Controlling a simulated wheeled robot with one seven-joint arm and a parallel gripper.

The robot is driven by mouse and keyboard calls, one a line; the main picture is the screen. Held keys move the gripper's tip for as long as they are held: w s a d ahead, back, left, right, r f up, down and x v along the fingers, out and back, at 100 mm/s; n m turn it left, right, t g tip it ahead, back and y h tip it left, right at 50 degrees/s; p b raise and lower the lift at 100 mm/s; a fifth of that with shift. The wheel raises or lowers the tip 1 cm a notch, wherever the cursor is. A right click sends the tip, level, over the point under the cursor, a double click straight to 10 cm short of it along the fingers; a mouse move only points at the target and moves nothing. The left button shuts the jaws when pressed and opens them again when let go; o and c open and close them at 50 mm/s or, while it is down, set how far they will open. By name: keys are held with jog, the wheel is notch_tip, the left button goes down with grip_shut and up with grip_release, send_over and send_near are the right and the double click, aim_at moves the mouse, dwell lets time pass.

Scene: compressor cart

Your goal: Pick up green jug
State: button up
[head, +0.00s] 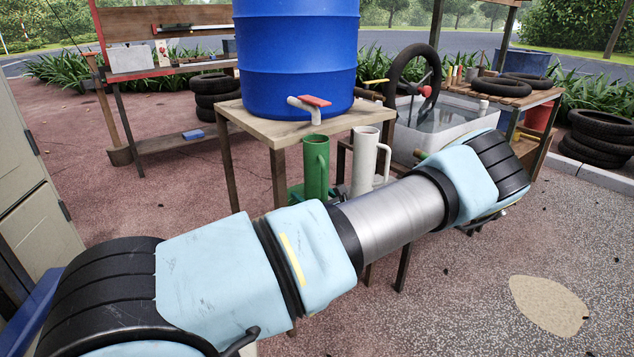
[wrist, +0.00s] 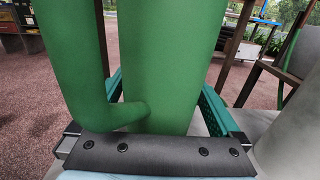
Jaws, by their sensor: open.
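My gripper (wrist: 163,82) is open, with one teal finger on each side of the jug's body. The jug lies between the fingers; I cannot tell whether either touches it. In the head view my arm hides the jug's base and most of the gripper.
A white jug (head: 364,158) stands close to the right of the green one. A blue barrel (head: 297,55) with a red-handled tap sits on the wooden table (head: 258,128) above. Table legs are near the arm. A water tub (head: 440,128) stands at right. Open ground lies at lower right.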

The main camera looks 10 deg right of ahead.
grip_shut()
dwell(0.8)
jog(key=shift+r, duration=0.1)
